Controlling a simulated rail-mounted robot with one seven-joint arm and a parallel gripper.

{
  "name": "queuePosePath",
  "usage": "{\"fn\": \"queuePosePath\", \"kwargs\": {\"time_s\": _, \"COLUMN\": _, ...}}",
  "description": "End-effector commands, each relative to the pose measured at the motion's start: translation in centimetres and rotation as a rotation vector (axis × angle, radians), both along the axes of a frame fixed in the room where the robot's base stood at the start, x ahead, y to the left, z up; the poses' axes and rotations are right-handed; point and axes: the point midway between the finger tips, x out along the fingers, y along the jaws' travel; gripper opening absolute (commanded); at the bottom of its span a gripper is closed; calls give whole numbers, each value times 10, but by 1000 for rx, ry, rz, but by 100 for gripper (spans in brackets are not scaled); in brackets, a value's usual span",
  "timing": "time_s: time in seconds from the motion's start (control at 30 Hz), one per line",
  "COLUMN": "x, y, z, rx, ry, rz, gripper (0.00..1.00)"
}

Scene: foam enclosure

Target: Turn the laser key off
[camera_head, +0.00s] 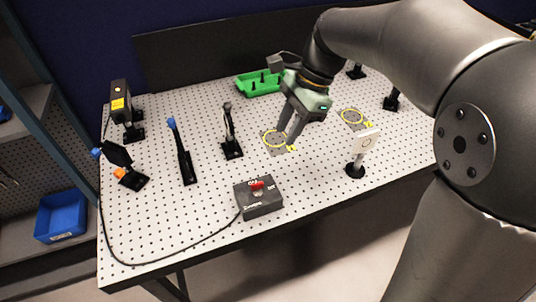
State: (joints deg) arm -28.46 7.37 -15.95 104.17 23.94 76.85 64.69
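The laser key box (262,206) is a dark grey block near the front edge of the perforated table. A small red key (257,185) sits on its top, with white lettering around it that seems to read ON above and OFF to the right. The key is too small to tell which mark it points at. My gripper (284,136) hangs above the table behind and to the right of the box, apart from it. Its two fingers point down with a gap between them, and nothing shows in the gap.
A black cable (170,258) runs from the box along the left edge. Black posts (231,140) and a blue-tipped post (184,155) stand left of my gripper. A green tray (260,86) lies behind. The table around the box is clear.

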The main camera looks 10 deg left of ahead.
Motion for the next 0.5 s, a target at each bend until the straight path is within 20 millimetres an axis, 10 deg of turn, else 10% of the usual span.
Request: {"fn": "queuePosePath", "kwargs": {"time_s": 0.5, "x": -16, "y": 32, "z": -78, "rx": -2, "ry": 14, "rz": -15, "gripper": 30}}
